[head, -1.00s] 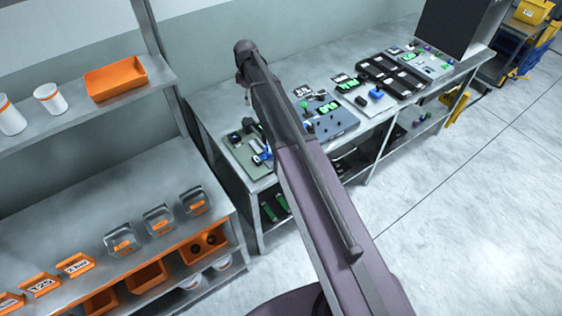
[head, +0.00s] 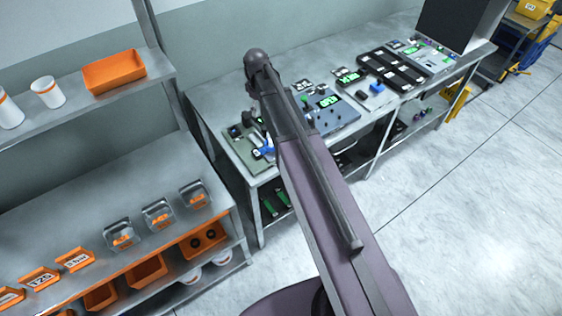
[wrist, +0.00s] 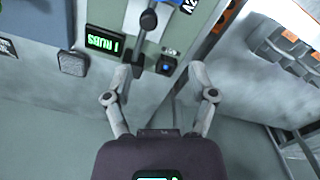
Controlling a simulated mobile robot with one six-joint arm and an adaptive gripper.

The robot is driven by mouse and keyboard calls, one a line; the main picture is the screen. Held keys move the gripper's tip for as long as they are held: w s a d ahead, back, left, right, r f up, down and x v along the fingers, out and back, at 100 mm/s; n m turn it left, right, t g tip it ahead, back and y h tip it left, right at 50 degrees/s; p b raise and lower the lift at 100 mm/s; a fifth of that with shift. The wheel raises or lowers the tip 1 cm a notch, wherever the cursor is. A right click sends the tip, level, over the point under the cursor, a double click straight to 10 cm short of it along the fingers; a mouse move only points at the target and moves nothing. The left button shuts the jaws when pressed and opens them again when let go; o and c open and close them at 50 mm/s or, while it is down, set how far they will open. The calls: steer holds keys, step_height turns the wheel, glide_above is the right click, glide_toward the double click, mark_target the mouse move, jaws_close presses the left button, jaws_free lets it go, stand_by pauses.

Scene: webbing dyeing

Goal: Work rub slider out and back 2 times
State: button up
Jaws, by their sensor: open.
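The rub station is a grey-green panel (head: 241,150) at the near left end of the long bench. In the wrist view its panel (wrist: 152,45) carries a dark rod with a round black knob (wrist: 148,19). I cannot tell for sure which part is the slider. A green-lit display (wrist: 103,42) reads RUBS with a 1, upside down. In the head view my arm hides the gripper.
Other stations with a green display (head: 328,102), black trays (head: 391,70) and knobs stand along the bench (head: 218,92). A shelf rack (head: 95,200) with orange bins and clear containers is close on the left. Open floor (head: 460,180) lies at the right.

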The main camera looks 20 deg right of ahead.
steer(key=s+d+f+m+b, duration=0.1)
steer(key=s+m, duration=0.3)
steer(key=s, duration=0.6)
steer(key=s+f+m+b, duration=0.4)
steer(key=s, duration=0.6)
steer(key=shift+d+f+m, duration=0.3)
steer(key=shift+d, duration=0.1)
